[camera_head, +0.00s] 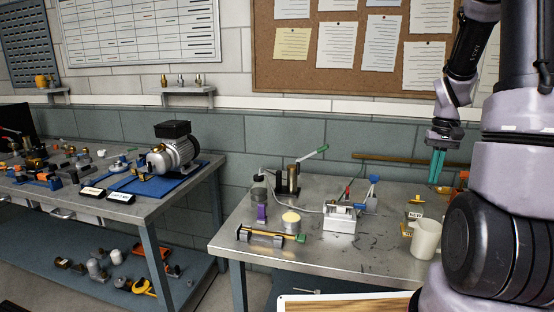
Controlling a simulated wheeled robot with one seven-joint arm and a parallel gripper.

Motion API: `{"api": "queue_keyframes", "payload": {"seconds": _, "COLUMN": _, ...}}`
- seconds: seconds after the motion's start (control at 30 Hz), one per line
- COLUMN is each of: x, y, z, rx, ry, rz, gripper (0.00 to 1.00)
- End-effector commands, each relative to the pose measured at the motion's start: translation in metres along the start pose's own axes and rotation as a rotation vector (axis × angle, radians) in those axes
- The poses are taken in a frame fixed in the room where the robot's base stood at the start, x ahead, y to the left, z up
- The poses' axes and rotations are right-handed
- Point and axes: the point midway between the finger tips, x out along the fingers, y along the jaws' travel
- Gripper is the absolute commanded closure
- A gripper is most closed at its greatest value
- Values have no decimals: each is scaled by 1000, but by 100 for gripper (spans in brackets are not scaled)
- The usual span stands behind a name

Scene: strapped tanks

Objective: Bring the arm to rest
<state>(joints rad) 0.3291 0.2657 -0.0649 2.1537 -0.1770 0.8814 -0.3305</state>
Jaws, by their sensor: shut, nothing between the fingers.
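My arm stands at the right of the head view, folded close to my body. My gripper (437,165) hangs from it, pointing down, with teal fingers shut and nothing between them. It is above the right back part of the metal workbench (330,258), apart from the things there. A white mug (426,239) stands below it on the bench, partly hidden by my arm. Small dark and yellow labelled pieces lie just behind the mug.
The bench also holds a white block device (341,219), a pump with a green handle (292,178), a yellow bar tool (270,236) and a round tin (291,221). A second bench at left carries a motor (172,155) on a blue mat. The front of the near bench is mostly bare.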

Motion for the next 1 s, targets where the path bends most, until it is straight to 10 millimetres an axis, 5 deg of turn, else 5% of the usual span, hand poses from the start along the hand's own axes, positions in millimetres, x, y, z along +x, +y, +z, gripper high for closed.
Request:
{"api": "queue_keyframes", "payload": {"seconds": 0.27, "x": -90, "y": -58, "z": 43, "rx": 10, "ry": 187, "rz": -63, "gripper": 100}}
{"api": "queue_keyframes", "payload": {"seconds": 0.5, "x": -156, "y": -104, "z": 108, "rx": 15, "ry": 354, "rz": -164, "gripper": 100}}
{"api": "queue_keyframes", "payload": {"seconds": 0.8, "x": -199, "y": -134, "z": 190, "rx": 12, "ry": 509, "rz": -308, "gripper": 100}}
{"api": "queue_keyframes", "payload": {"seconds": 1.0, "x": -206, "y": -139, "z": 213, "rx": 12, "ry": 545, "rz": -353, "gripper": 100}}
